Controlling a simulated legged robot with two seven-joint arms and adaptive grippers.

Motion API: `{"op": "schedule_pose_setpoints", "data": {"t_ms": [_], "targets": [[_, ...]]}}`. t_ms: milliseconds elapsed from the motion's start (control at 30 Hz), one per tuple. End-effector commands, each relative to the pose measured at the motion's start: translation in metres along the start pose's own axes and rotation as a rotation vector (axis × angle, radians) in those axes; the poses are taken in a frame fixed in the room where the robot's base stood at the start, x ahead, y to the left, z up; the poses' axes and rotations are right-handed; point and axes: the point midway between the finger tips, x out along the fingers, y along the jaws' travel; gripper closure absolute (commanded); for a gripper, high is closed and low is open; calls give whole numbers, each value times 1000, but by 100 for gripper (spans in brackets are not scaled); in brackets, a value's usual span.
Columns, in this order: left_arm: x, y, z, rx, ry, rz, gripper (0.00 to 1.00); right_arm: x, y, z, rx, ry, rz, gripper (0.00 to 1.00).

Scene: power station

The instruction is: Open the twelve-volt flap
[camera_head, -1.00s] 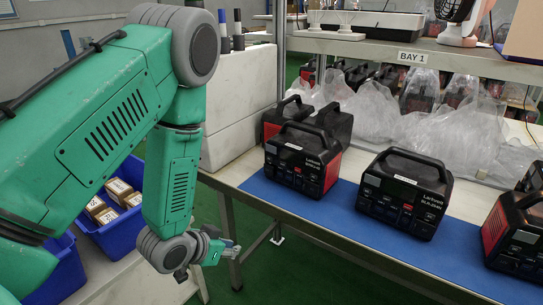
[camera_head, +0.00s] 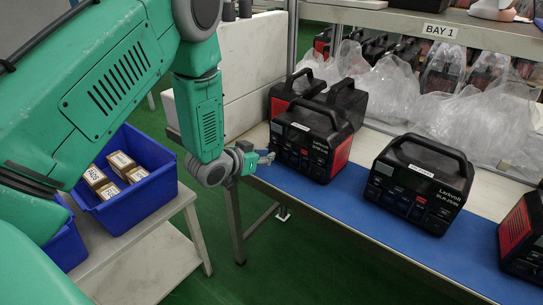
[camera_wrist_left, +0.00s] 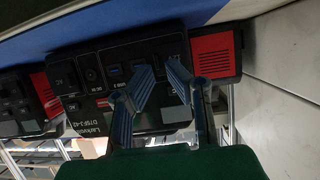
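A black power station with red sides (camera_head: 312,143) stands on the blue mat, left of a second Larkvolt station (camera_head: 418,184). My left gripper (camera_head: 268,158) is at the lower left front of the first station. In the wrist view, which shows it upside down, the station's front panel (camera_wrist_left: 98,77) has several ports and labels. There my left gripper (camera_wrist_left: 159,68) has two blue-grey fingers, tips apart with nothing between them, in front of the panel. My right gripper is not in view.
The blue mat (camera_head: 370,235) runs along the bench front. A third station (camera_head: 522,235) stands at the right and another (camera_head: 350,100) behind the first. Plastic bags (camera_head: 390,85) lie behind. A blue crate with small boxes (camera_head: 160,192) sits on a low table at left.

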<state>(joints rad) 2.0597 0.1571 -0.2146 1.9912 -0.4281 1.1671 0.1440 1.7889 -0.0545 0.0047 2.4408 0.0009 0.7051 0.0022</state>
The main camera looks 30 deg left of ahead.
Motion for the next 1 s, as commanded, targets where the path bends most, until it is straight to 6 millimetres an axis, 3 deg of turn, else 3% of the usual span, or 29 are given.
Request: {"op": "schedule_pose_setpoints", "data": {"t_ms": [100, 267, 533, 567, 600, 1000], "targets": [[15, 0, 0, 3, 1, 0, 88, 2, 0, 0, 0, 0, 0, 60], [23, 2, -1, 2, -1, 0, 88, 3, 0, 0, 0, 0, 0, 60], [24, 0, 0, 0, -1, 0, 88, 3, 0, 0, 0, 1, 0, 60], [24, 0, 0, 0, -1, 0, 98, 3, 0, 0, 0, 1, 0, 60], [24, 0, 0, 0, -1, 0, 100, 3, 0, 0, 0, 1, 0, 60], [22, -3, 1, 12, -3, 26, 100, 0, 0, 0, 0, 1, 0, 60]]}}
